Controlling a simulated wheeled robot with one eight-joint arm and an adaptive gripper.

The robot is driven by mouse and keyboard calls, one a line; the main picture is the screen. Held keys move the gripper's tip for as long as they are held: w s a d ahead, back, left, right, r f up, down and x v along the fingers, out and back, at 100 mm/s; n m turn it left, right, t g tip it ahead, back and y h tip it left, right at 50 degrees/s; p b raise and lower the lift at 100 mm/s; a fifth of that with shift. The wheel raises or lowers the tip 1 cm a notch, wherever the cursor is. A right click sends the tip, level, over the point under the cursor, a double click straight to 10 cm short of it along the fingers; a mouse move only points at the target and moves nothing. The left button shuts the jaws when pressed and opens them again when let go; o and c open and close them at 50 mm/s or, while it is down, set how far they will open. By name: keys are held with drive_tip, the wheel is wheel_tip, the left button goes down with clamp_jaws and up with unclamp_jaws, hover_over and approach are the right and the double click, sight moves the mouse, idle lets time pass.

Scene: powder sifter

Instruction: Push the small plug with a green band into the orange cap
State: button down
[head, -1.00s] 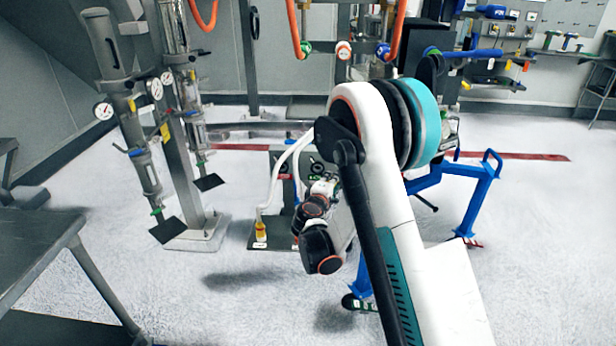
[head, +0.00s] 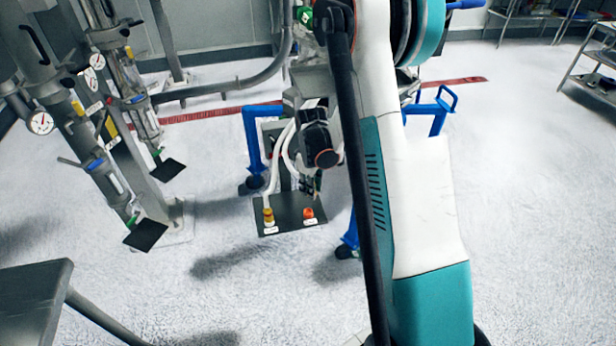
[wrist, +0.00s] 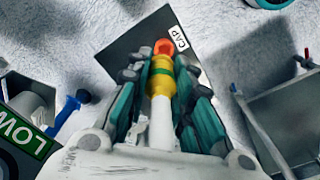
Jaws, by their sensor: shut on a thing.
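My gripper (wrist: 158,88) is shut on the small plug (wrist: 161,66), which is yellow with a green band. A white hose (wrist: 161,122) runs back from the plug between the fingers. In the wrist view the orange cap (wrist: 165,46) is straight beyond the plug's tip and lines up with it. The tip overlaps the cap's near edge in the picture; I cannot tell whether they touch. In the head view the orange cap (head: 309,213) stands at the right of a dark plate. There my arm hides most of my gripper and the held plug.
The dark plate (head: 289,222) also carries another yellow fitting (head: 268,217) with a white hose, left of the cap. A blue frame (head: 254,140) stands around the plate. Metal columns with gauges (head: 95,150) stand at the left. A grey table (head: 35,300) is at the lower left.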

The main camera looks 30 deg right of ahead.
drive_tip(key=shift+a+r, duration=0.1)
drive_tip(key=shift+a, duration=0.45)
drive_tip(key=shift+w+d+f+b, duration=0.15)
drive_tip(key=shift+f+b, duration=0.15)
drive_tip(key=shift+f, duration=0.35)
drive_tip(key=shift+w+a+f+b, duration=0.1)
drive_tip(key=shift+f+b, duration=0.2)
drive_tip(key=shift+f, duration=0.3)
drive_tip(key=shift+f+b, duration=0.9)
drive_tip(key=shift+f, duration=0.85)
drive_tip(key=shift+f+b, duration=0.55)
drive_tip(key=shift+f, duration=0.1)
drive_tip(key=shift+f+b, duration=0.75)
drive_tip(key=shift+b, duration=0.45)
drive_tip(key=c, duration=1.3)
unclamp_jaws()
drive_tip(key=shift+c, duration=0.2)
